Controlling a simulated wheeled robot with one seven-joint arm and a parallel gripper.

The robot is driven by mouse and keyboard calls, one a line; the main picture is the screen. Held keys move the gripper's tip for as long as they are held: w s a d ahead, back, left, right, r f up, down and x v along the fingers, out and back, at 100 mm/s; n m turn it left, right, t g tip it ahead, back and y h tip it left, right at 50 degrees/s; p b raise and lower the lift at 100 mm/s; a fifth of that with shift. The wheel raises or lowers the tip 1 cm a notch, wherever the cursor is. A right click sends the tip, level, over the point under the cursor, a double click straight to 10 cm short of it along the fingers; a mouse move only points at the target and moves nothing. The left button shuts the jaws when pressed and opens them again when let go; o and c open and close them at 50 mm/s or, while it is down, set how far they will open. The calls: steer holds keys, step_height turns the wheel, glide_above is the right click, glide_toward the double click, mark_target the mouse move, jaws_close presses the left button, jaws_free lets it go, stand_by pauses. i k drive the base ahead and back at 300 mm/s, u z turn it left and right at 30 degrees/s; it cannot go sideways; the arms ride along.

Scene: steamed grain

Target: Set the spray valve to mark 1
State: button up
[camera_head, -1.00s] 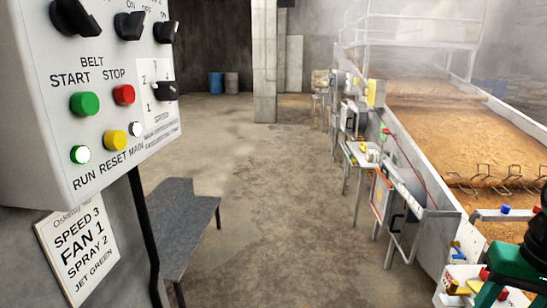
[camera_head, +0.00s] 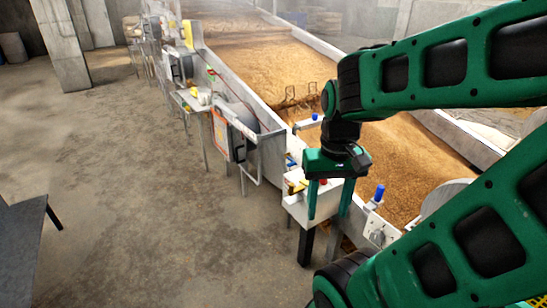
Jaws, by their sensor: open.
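My gripper (camera_head: 328,214) is green and black, points down and is open. Its two fingers hang in front of a white box (camera_head: 297,205) at the near end of the long grain bed. I see nothing between the fingers. Red and yellow parts on the box show beside the gripper, partly hidden by it. I cannot tell which part is the spray valve, and no mark 1 is legible. A blue-topped fitting (camera_head: 378,193) stands right of the gripper on a pale plate (camera_head: 379,232). Another blue-topped fitting (camera_head: 315,117) is behind the gripper.
The long grain bed (camera_head: 255,62) has a metal side wall. Several small stations line its left side, including a grey frame with an orange-edged panel (camera_head: 221,133). A dark bench (camera_head: 18,240) is at the left edge. The concrete floor (camera_head: 120,190) between is clear.

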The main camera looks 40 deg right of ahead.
mark_target(288, 156)
steer(key=k, duration=0.4)
steer(key=u, duration=0.25)
steer(key=i, duration=1.35)
steer(key=z, duration=0.55)
